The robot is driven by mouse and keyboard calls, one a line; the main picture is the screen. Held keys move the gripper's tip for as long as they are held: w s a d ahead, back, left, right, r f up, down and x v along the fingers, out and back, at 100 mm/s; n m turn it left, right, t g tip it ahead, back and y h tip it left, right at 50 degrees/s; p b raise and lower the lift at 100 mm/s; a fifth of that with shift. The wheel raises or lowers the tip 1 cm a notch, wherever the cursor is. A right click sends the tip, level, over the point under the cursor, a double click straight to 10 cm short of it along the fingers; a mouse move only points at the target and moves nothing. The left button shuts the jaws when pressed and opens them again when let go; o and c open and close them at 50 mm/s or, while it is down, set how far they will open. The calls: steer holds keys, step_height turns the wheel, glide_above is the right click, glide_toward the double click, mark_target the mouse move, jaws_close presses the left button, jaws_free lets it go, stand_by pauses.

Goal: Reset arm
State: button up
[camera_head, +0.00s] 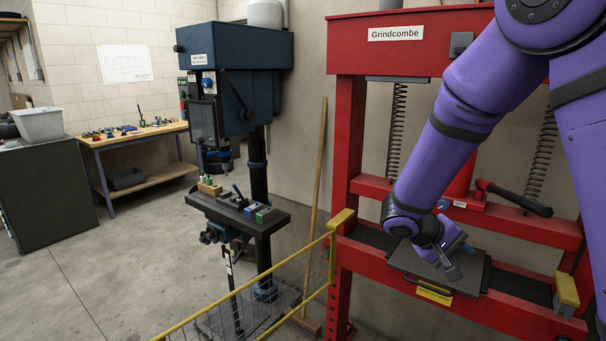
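My purple arm comes in from the upper right and bends down in front of the red press (349,130) marked Grindcombe. My gripper (453,274) is at its lower end, low over the dark plate (473,282) on the press bed. The gripper is small and dark here, and I cannot tell whether its fingers are apart or together. I see no object clearly held in it. Whether it touches the plate is unclear.
A blue drill press (262,55) with small items on its table (262,222) stands left of the red press. A wooden pole (316,190) leans on the wall. A workbench (150,134) stands far left.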

steer(key=s+a+r+t+y, duration=0.1)
steer(key=s+r+t+y, duration=0.1)
steer(key=s+r+y, duration=0.3)
steer(key=s+a+r+m+t+y, duration=0.1)
steer(key=s+r+y, duration=0.4)
steer(key=s+r, duration=0.9)
steer(key=s+a+t, duration=0.1)
steer(key=s, duration=0.4)
steer(key=shift+s+a+t+y, duration=0.15)
steer(key=shift+s+t+y, duration=0.05)
steer(key=shift+t+y, duration=0.2)
steer(key=shift+r, duration=0.1)
stand_by(0.6)
